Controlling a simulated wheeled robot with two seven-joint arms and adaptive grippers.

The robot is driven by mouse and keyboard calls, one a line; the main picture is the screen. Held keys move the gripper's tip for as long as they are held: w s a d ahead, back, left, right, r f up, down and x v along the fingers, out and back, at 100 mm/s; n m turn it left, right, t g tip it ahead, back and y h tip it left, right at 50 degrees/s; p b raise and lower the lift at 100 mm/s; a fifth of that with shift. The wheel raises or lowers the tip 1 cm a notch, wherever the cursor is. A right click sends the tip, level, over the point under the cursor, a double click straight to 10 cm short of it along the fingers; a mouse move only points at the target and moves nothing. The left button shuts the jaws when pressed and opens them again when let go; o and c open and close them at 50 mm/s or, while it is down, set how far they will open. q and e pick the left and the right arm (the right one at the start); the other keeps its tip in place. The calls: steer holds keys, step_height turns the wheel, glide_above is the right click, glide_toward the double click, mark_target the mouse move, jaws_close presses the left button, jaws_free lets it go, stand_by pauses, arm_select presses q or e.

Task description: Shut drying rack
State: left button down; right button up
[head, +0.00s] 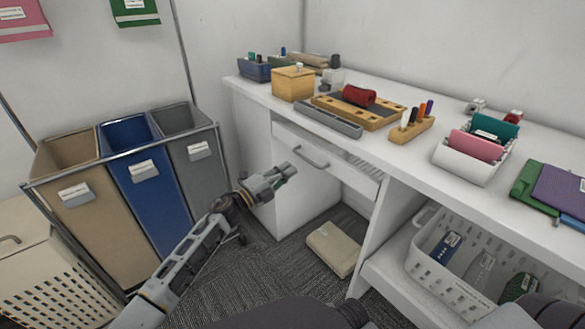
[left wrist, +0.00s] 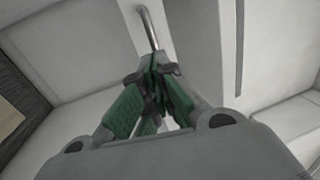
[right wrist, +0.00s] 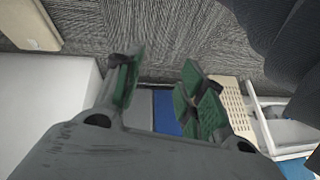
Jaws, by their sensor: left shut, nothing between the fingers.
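The drying rack appears to be the white pull-out unit (head: 325,165) under the counter, with a metal bar handle (head: 311,158) on its front and slats showing at its right end. I cannot tell exactly how far it stands out. My left gripper (head: 290,174) is shut and empty, just in front of and below the handle. In the left wrist view the shut fingertips (left wrist: 155,64) point toward the bar handle (left wrist: 149,28); contact is unclear. My right gripper (right wrist: 158,80) shows in its own wrist view, open and empty, with carpet beyond its fingers.
A beige block (head: 333,248) lies on the carpet under the counter. A white basket (head: 425,262) sits on the lower right shelf. The countertop (head: 405,160) holds several items.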

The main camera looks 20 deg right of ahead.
arm_select(q)
steer(key=p+v, duration=0.2)
steer(key=v, duration=0.7)
arm_select(e)
step_height(320, 180, up, 6)
steer(key=d, duration=0.1)
steer(key=shift+d+g+h, duration=0.3)
steer(key=shift+g+h, duration=0.1)
arm_select(q)
steer(key=shift+w+f, duration=0.1)
arm_select(e)
steer(key=shift+s+f, duration=0.2)
steer(key=shift+f, duration=0.1)
